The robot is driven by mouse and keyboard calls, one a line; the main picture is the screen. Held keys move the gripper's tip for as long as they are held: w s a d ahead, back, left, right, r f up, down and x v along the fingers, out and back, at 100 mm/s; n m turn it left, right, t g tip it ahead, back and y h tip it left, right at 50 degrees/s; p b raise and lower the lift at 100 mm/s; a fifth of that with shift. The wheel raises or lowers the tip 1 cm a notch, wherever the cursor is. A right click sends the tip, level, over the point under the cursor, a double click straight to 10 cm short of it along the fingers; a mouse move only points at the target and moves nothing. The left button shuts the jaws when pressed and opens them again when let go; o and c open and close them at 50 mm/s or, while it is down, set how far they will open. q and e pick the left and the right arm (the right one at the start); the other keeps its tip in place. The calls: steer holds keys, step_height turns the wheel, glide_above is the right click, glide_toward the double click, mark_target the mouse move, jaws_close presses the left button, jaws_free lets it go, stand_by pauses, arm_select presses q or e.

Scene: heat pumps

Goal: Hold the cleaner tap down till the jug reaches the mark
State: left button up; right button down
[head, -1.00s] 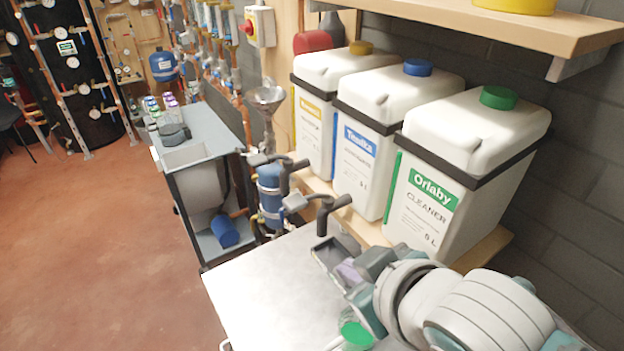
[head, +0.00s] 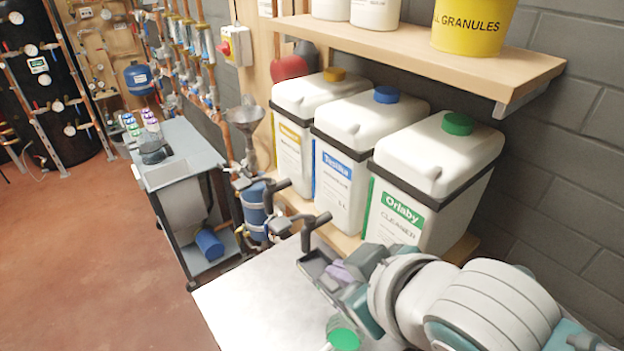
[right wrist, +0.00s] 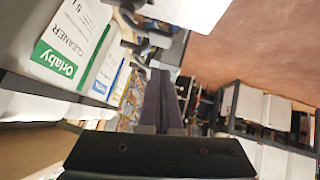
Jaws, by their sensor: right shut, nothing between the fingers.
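The cleaner container (head: 430,190) is white with a green label and green cap, and stands rightmost of three. It also shows in the right wrist view (right wrist: 75,35). A black tap (head: 316,226) sticks out in front of it. My right gripper (head: 322,266) is just below and in front of this tap in the head view. Its dark fingers are together and empty in the right wrist view (right wrist: 163,100). I cannot tell whether it touches the tap. A vessel with a round green surface (head: 344,339), perhaps the jug, is partly hidden at the bottom edge; no mark is visible. My left gripper is out of view.
Containers with blue (head: 388,95) and yellow (head: 334,75) caps stand beside the cleaner, with more black taps (head: 277,186). A wooden shelf (head: 440,55) overhangs them. The pale bench top (head: 250,305) is clear at left. A grey cart (head: 185,150) stands beyond.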

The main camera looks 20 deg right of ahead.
steer(key=v, duration=0.7)
steer(key=shift+d+r+b, duration=0.25)
steer(key=shift+d+b, duration=0.05)
steer(key=shift+b, duration=0.05)
steer(key=shift+s, duration=0.1)
stand_by(0.4)
steer(key=s+d+r+m+g+p, duration=0.1)
steer(key=s+d+r+g+p, duration=0.1)
steer(key=s, duration=0.4)
steer(key=s+d+r+m+g+h+p, duration=0.1)
steer(key=s+d+r+m+g+p, duration=0.1)
steer(key=s, duration=0.5)
step_height(320, 180, up, 2)
steer(key=shift+r+g+p, duration=0.1)
steer(key=shift+g+p, duration=0.7)
steer(key=shift+p, duration=0.25)
steer(key=shift+d, duration=0.1)
